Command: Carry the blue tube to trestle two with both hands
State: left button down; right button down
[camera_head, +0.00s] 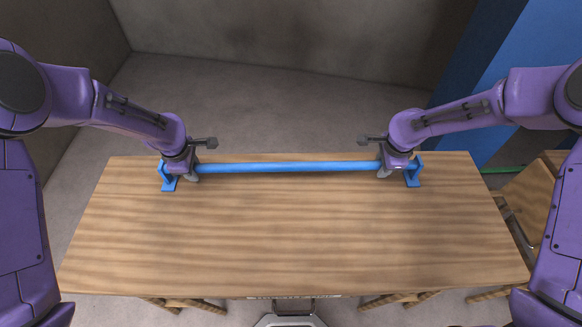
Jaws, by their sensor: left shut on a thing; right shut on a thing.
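The blue tube (290,167) lies level from left to right near the far edge of the wooden table (290,235). A blue stand stands at each end, one at the left (169,177) and one at the right (413,171). My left gripper (193,172) is shut on the tube near its left end. My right gripper (384,169) is shut on the tube near its right end. The fingers are partly hidden by the wrists. I cannot tell whether the tube touches the stands or is just above them.
A second wooden table (530,205) is partly visible at the right, with a green bar (503,169) by its far side. A tall blue panel (530,70) rises at the back right. The front of the near table is bare. Grey floor lies beyond it.

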pick_arm(q)
jog(key=shift+w+r, duration=0.1)
pick_arm(e)
jog(key=shift+w+r, duration=0.15)
dwell(0.3)
